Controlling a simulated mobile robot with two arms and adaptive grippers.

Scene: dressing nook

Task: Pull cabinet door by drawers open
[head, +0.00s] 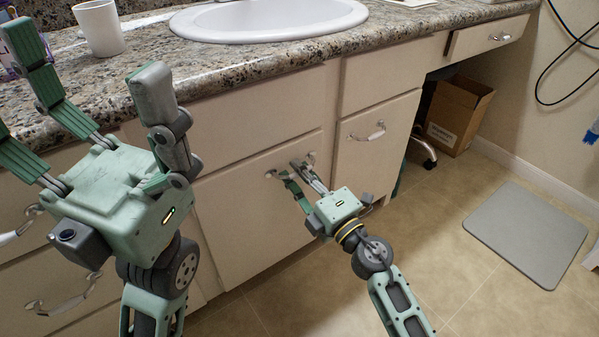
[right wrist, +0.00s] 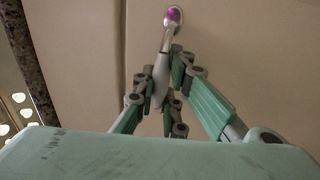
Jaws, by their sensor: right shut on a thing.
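The cream cabinet door (head: 245,225) below the sink, beside the drawers, looks flush with the cabinet front. Its silver handle (head: 310,157) is near the door's top right corner, partly hidden by my right gripper (head: 287,172). That gripper's fingers are shut on the handle. In the right wrist view the handle (right wrist: 167,45) runs down between the fingers (right wrist: 165,80), with a purple tint on its mount. My left gripper (head: 88,65) is raised in front of the counter at the left, its fingers spread and empty. It hides part of the drawers.
Drawers with silver handles (head: 68,300) are at the left. A second door (head: 370,150) is to the right. A granite counter (head: 280,65) above holds a white sink (head: 268,20) and white cup (head: 98,27). A cardboard box (head: 457,113) and grey mat (head: 525,235) are right; floor nearby is clear.

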